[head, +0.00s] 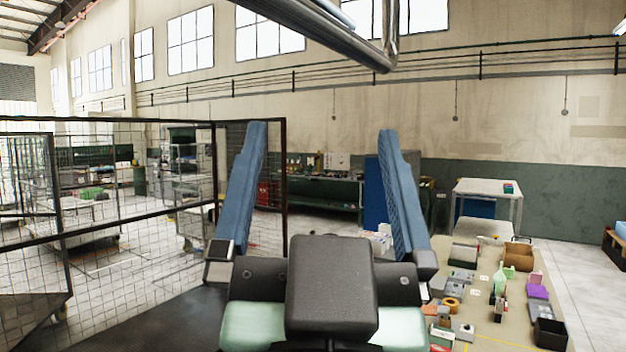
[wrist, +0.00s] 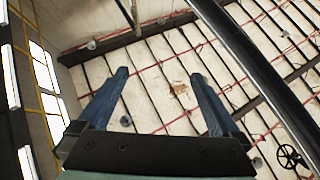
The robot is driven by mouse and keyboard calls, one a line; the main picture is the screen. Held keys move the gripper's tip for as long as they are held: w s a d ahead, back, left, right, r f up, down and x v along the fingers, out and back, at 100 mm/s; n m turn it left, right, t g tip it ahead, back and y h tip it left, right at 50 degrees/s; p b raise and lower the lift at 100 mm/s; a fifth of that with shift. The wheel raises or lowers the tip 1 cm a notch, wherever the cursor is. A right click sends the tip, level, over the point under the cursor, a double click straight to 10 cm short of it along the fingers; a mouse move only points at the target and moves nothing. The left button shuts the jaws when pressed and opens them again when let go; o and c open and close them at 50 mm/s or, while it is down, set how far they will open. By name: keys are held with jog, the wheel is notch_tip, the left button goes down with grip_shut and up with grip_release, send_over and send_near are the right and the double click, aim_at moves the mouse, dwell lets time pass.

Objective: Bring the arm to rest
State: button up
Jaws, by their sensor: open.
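My gripper (head: 318,165) stands upright close in front of the head camera. Its two blue fingers are spread wide apart, with nothing between them. In the wrist view, the same fingers (wrist: 158,85) point up toward the roof, also open and empty. The dark palm block and pale green wrist part show at the bottom of the head view. The gripper is apart from the table and the things on it.
A table (head: 490,322) at the lower right bears several small items, among them a brown box (head: 518,256), a purple block (head: 538,292) and a black bin (head: 550,334). A wire mesh fence (head: 110,190) stands at left. A white-topped table (head: 488,187) stands farther back.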

jog(key=shift+s+a+r+n+t+y, duration=0.25)
jog(key=shift+s+r+n+t, duration=0.1)
jog(key=shift+s+r, duration=0.3)
jog(key=shift+s+a+r+n+t+y, duration=0.1)
jog(key=shift+s+r+n+t+y, duration=0.2)
jog(key=shift+s+r, duration=0.3)
notch_tip(320, 180, down, 3)
jog(key=b, duration=0.2)
jog(key=shift+r+b, duration=0.1)
jog(key=shift+b, duration=0.25)
